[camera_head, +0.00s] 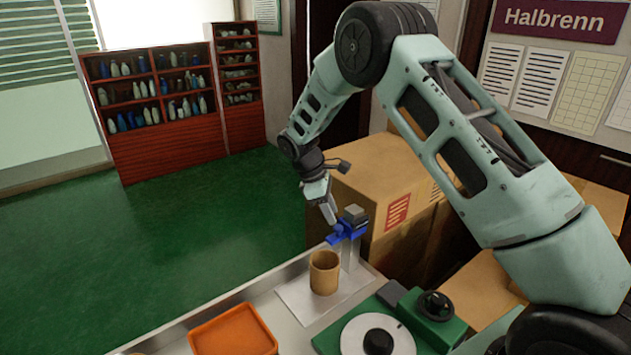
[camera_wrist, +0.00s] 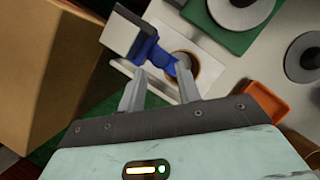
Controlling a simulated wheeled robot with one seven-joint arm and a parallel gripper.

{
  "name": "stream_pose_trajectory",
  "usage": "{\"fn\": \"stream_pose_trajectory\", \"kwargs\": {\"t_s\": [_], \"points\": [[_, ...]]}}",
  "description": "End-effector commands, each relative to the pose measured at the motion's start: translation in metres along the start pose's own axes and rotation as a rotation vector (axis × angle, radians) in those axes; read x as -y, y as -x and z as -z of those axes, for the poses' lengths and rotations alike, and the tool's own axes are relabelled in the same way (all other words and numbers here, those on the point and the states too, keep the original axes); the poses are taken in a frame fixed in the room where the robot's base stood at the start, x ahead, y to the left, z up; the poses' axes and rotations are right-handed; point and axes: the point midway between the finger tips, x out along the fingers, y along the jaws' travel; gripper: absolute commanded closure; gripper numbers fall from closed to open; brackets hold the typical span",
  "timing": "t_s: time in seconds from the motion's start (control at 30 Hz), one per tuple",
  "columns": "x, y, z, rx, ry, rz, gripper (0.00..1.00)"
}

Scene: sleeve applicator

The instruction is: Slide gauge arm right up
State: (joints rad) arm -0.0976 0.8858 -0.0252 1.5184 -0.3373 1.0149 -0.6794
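The blue gauge arm (camera_head: 345,232) sits on a pale upright post (camera_head: 351,255) at the back edge of the bench, with a grey block (camera_head: 355,212) on top. My gripper (camera_head: 331,215) is just above and beside the blue part, pointing down. In the wrist view my gripper's two fingers (camera_wrist: 160,70) are spread apart. The blue gauge arm (camera_wrist: 157,54) shows just beyond and between the fingertips, its end near the right finger. I cannot tell whether they touch. A tan cup or sleeve (camera_head: 324,272) stands upright below the arm on a light plate (camera_head: 290,297).
An orange tray (camera_head: 232,330) is at the front left of the bench. A green machine base with a pale disc (camera_head: 360,338) and black knob (camera_head: 436,305) is at right. Cardboard boxes (camera_head: 375,180) stand close behind the gauge post. The green floor at left is clear.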

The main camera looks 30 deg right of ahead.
Motion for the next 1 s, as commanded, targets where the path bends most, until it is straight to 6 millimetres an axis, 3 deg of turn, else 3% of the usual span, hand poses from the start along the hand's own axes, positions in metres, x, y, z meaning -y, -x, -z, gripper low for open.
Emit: {"fn": "stream_pose_trajectory", "kwargs": {"t_s": [0.3, 0.5, 0.7, 1.0], "points": [[-0.001, 0.075, 0.002, -0.005, 0.0, -0.005, 0.67], [0.0, 0.112, 0.002, -0.003, 0.001, -0.002, 0.67], [0.0, 0.13, 0.001, -0.002, 0.001, -0.001, 0.67], [0.0, 0.132, 0.0, -0.001, 0.001, 0.0, 0.67]]}}
